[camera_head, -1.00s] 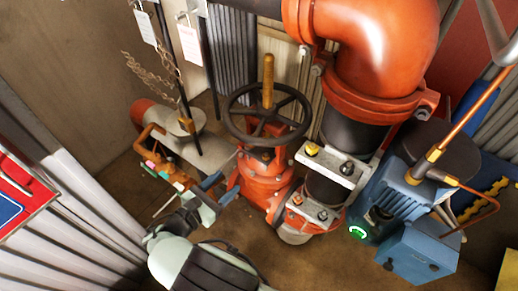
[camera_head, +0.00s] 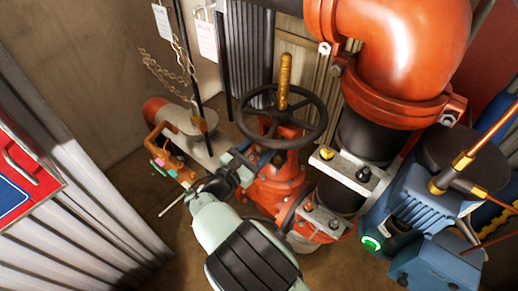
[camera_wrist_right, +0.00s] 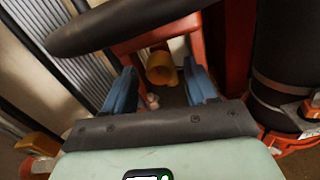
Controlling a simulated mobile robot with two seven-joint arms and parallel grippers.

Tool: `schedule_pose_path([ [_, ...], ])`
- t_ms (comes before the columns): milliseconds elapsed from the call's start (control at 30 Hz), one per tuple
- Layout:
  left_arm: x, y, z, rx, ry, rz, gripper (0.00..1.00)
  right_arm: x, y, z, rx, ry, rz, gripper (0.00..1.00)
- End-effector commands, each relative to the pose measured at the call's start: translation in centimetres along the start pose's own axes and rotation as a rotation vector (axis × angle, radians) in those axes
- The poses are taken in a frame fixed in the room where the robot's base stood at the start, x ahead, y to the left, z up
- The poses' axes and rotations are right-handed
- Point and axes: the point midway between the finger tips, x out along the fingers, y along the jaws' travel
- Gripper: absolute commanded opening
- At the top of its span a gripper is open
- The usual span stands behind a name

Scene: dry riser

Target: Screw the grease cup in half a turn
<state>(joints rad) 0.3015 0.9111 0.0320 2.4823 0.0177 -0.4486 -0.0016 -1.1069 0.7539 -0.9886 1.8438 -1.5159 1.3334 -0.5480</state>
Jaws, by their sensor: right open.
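In the right wrist view a brass-yellow cup (camera_wrist_right: 160,68), which looks like the grease cup, sits in the opening of the red valve yoke (camera_wrist_right: 199,45). My right gripper (camera_wrist_right: 162,88) is open, with one blue finger to each side of the cup in the picture. I see no contact, and cannot tell how far the fingers reach along it. In the head view my right gripper (camera_head: 250,158) is beside the red valve body (camera_head: 277,187), below the handwheel's left side. I cannot make out the cup there. My left gripper is not in view.
The black handwheel (camera_head: 281,116) and its brass stem (camera_head: 285,80) stand just above my gripper. A large red pipe (camera_head: 400,45) and metal clamp plates (camera_head: 342,172) are to the right. A blue motor unit (camera_head: 420,205) stands farther right. Corrugated panels (camera_head: 85,215) are at left.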

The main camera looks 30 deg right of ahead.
Motion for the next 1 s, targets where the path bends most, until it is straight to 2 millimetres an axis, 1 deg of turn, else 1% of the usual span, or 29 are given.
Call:
schedule_pose_path([
  [100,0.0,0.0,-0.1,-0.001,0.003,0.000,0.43,0.3,0.0,0.0,0.000,0.000,-0.001,0.57],
  [300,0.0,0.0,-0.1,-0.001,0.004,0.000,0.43,0.3,0.0,0.0,0.000,0.000,0.000,0.57],
  [367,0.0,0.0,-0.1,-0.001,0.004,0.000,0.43,0.3,0.0,0.0,0.000,0.001,0.000,0.38],
  [400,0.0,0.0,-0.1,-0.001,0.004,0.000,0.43,0.3,0.0,0.0,0.000,0.001,0.000,0.24],
  [467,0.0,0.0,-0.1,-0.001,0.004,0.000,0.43,0.3,0.0,0.0,0.001,0.001,0.000,0.05],
  [500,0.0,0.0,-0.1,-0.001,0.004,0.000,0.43,0.3,0.0,0.0,0.001,0.001,0.000,0.01],
  [767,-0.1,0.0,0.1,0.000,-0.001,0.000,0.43,0.3,0.0,0.0,0.020,0.001,-0.001,0.01],
  [1000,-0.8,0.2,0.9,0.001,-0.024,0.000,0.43,0.3,0.0,0.1,0.124,0.001,-0.001,0.01],
])
